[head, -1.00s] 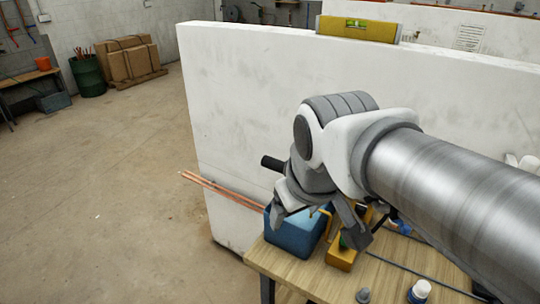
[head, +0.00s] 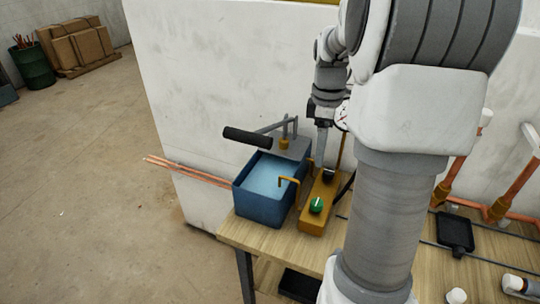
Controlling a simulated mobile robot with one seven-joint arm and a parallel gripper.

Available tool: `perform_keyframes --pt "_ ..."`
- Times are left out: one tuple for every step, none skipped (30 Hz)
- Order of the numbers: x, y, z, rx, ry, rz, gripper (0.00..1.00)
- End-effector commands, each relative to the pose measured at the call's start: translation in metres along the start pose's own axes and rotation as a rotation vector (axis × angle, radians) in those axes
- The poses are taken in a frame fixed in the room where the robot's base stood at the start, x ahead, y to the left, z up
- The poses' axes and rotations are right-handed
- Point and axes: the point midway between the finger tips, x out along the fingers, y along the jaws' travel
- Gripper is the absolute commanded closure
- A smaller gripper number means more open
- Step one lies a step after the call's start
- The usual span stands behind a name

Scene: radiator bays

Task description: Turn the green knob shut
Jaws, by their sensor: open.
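The green knob (head: 316,205) sits on top of a long yellow-brass block (head: 313,221) at the table's left end, beside a blue tank. A pale line shows on the knob's top, but I cannot read its setting. A black knob (head: 328,175) is farther back on the same block. My gripper (head: 323,150) points down above the back of the block, behind the green knob and apart from it. It is open and seems empty. Its far finger is partly hidden by my arm.
The blue tank (head: 258,208) holds water and has a brass spout and a pump lever with a black grip (head: 247,137). Copper pipes (head: 190,170) stick out left. A white wall (head: 220,90) stands behind. A black tray (head: 455,232) lies right of my arm.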

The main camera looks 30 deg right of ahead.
Motion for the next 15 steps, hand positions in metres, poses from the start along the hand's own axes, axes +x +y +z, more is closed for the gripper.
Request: perform_keyframes --pt "0.003 0.004 0.006 -0.004 0.005 -0.015 0.24" --pt "0.004 0.006 0.008 -0.009 0.007 -0.021 0.24" --pt "0.005 0.007 0.01 -0.015 0.01 -0.027 0.24" --pt "0.006 0.008 0.011 -0.016 0.011 -0.03 0.24" --pt "0.008 0.008 0.011 -0.018 0.012 -0.033 0.24" --pt "0.011 0.008 0.011 -0.02 0.013 -0.034 0.24" --pt "0.013 0.008 0.011 -0.02 0.013 -0.035 0.24" --pt "0.017 0.008 0.011 -0.021 0.013 -0.035 0.24" --pt "0.022 0.007 0.011 -0.021 0.012 -0.037 0.24" --pt "0.027 0.007 0.011 -0.021 0.012 -0.037 0.24" --pt "0.032 0.007 0.011 -0.021 0.012 -0.036 0.24" --pt "0.04 0.006 0.011 -0.021 0.012 -0.037 0.24" --pt "0.046 0.006 0.011 -0.021 0.012 -0.037 0.24" --pt "0.053 0.005 0.011 -0.021 0.012 -0.038 0.24" --pt "0.062 0.005 0.01 -0.021 0.012 -0.038 0.24"
